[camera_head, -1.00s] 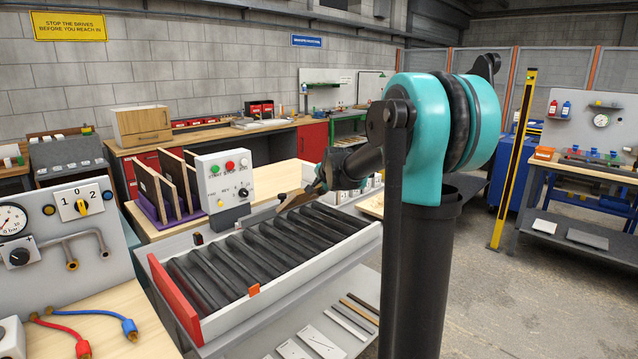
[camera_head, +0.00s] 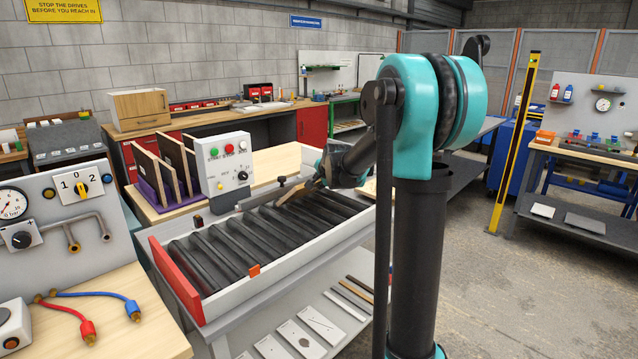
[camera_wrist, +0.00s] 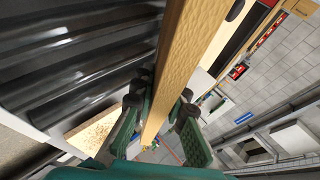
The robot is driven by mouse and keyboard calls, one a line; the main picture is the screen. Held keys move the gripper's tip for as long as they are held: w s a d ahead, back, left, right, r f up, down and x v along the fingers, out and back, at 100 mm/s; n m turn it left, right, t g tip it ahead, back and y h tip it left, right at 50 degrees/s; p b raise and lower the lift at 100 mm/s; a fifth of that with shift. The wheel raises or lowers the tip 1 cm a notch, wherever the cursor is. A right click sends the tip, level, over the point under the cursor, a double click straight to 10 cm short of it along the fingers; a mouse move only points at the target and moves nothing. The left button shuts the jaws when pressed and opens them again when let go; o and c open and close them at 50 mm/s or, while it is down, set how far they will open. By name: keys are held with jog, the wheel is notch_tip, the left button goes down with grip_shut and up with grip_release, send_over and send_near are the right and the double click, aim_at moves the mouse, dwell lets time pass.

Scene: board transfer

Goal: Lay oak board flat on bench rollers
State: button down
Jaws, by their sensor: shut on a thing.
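My gripper (camera_wrist: 160,110) is shut on the oak board (camera_wrist: 180,60), with one green finger on each side of it. In the wrist view the board shows as a long, narrow light-wood strip, its edge towards the camera. In the head view my gripper (camera_head: 314,181) is at the far right part of the bench rollers (camera_head: 245,240), and a small part of the board (camera_head: 289,194) shows beside it. The dark rollers also fill the upper left of the wrist view (camera_wrist: 75,55). I cannot tell whether the board touches them.
A red end plate (camera_head: 176,280) and pale side rails bound the rollers. A control box (camera_head: 224,165) with coloured buttons and a purple rack (camera_head: 155,192) of upright boards stand behind. A gauge panel (camera_head: 55,215) is at left. Open floor lies to the right.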

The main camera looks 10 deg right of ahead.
jog(key=shift+f, duration=0.25)
jog(key=c, duration=1.5)
grip_release()
jog(key=shift+o, duration=0.5)
jog(key=shift+r+g, duration=0.2)
jog(key=shift+g, duration=0.6)
jog(key=g, duration=0.2)
jog(key=shift+s+r+g+h, duration=0.1)
jog(key=shift+s+g+h, duration=0.1)
jog(key=shift+g+h, duration=0.1)
jog(key=shift+s+d+r, duration=0.1)
jog(key=shift+s+r, duration=0.2)
jog(key=shift+s, duration=0.45)
jog(key=shift+s+d+r, duration=0.1)
jog(key=shift+s+r, duration=0.2)
jog(key=shift+s, duration=0.45)
